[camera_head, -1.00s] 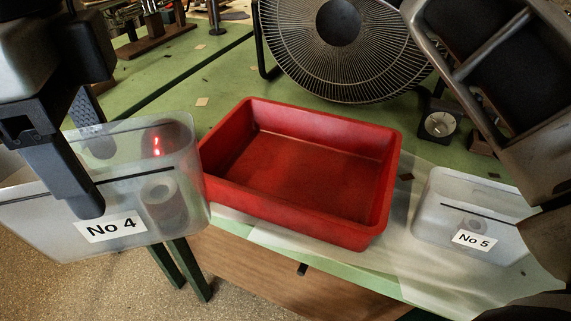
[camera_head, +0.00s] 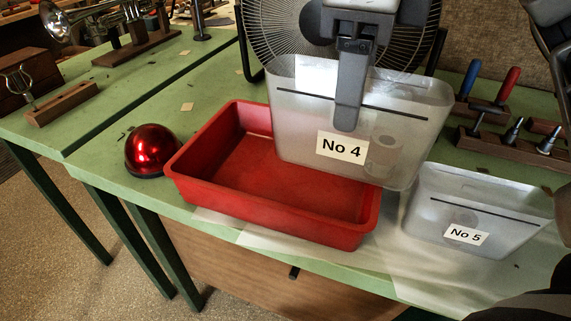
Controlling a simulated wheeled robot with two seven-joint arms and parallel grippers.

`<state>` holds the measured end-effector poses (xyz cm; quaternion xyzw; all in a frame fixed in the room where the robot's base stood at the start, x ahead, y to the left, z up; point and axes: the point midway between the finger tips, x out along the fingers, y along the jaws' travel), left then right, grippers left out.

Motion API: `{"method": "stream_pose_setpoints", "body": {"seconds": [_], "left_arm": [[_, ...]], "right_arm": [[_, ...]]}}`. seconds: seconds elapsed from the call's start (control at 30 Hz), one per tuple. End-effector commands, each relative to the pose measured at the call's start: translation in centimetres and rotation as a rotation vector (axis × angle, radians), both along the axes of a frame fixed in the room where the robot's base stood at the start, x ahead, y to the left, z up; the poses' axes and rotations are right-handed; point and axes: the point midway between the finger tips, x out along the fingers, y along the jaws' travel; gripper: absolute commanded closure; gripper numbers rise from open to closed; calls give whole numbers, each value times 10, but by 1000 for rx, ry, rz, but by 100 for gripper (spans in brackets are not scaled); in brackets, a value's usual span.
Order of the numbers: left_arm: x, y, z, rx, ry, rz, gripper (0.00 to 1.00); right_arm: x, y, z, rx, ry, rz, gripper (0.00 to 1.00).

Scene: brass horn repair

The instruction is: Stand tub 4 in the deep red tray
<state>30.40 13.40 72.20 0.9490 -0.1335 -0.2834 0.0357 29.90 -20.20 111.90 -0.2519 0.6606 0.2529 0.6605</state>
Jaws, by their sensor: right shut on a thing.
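Tub 4 (camera_head: 300,118) is a translucent, lidless tub with a "No 4" label and a dark line; a pale roll shows through its wall. My right gripper (camera_head: 346,98) comes down from the top and is shut on the tub's near wall, one dark finger outside it. The tub hangs slightly tilted over the back right of the deep red tray (camera_head: 262,213), hiding that corner and part of the right rim. Its base appears above the tray, though the exact gap is hard to tell. The tray's visible floor is empty. My left gripper is out of view.
Tub 5 (camera_head: 478,215) stands close to the tray's right side. A shiny red dome (camera_head: 152,149) stands left of the tray. A fan (camera_head: 262,45) stands behind. A wooden tool rack (camera_head: 497,146) is at the back right. Free green bench lies back left.

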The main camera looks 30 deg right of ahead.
Motion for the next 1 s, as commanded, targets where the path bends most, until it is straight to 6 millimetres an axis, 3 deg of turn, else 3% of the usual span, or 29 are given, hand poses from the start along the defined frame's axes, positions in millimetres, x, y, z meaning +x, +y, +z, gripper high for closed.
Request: {"method": "stream_pose_setpoints", "body": {"seconds": [0.37, 0.53, 0.7, 0.87, 1.0], "left_arm": [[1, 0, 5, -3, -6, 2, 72], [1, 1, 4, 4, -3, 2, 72], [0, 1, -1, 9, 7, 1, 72], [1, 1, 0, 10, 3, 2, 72], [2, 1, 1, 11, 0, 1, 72]], "right_arm": [[79, 0, -34, 0, 6, -6, 82], [108, 0, -65, -2, 5, -4, 82], [125, 1, -84, 1, 2, -1, 82], [131, 1, -92, -1, 2, -2, 82], [136, 0, -110, -1, 3, -2, 82]]}}
